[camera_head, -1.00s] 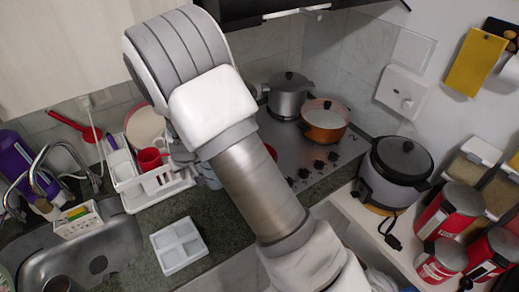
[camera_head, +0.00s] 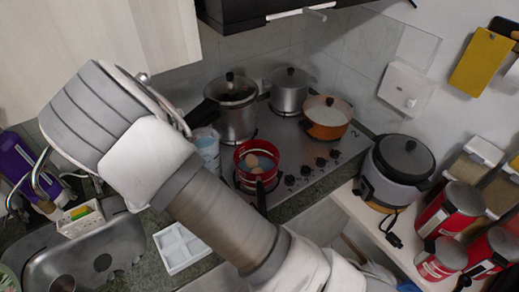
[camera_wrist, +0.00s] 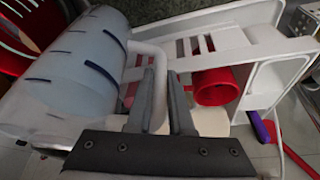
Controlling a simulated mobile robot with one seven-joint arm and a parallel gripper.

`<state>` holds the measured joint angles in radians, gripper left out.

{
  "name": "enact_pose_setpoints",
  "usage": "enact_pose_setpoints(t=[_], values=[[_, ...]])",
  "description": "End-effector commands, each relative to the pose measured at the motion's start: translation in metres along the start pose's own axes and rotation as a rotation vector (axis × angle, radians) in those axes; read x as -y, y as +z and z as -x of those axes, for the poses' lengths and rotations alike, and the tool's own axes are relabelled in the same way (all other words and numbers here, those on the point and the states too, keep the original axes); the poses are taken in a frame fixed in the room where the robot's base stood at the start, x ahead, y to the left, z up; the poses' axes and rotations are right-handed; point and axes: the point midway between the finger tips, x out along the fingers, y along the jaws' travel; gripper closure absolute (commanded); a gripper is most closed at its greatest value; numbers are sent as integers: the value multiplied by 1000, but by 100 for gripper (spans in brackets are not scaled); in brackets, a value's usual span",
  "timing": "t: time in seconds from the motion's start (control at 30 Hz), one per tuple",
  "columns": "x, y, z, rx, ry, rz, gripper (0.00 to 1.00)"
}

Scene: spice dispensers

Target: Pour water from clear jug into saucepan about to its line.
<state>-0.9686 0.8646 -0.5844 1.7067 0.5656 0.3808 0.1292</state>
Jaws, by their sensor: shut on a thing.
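The clear jug (camera_head: 207,150), bluish and see-through with dark level marks, shows just left of the saucepan in the head view, partly behind my arm. In the wrist view the jug (camera_wrist: 75,75) fills the left side. My gripper (camera_wrist: 160,88) is shut on the jug's handle; the head view hides it behind my arm. The red saucepan (camera_head: 241,162) sits on the front left of the hob with egg-like rounded things inside and its dark handle toward the front. A red part shows at the wrist view's top left. I cannot make out the water level or the saucepan's line.
A tall lidded pot (camera_head: 236,115) stands behind the saucepan. A grey pot (camera_head: 290,92) and an orange pan (camera_head: 326,120) stand farther back. A white dish rack (camera_wrist: 265,75) with a red cup (camera_wrist: 216,86) is close to my gripper. A rice cooker (camera_head: 397,170) is at right.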

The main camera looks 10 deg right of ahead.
Motion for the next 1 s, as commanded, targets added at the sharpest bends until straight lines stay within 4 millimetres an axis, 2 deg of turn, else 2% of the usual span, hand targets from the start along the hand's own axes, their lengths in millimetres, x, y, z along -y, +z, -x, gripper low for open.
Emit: enact_pose_setpoints(t=[0.47,1.0], values=[[0,-2,2,-2,-16,-12,100],[-14,-7,12,-3,-222,-104,100]])
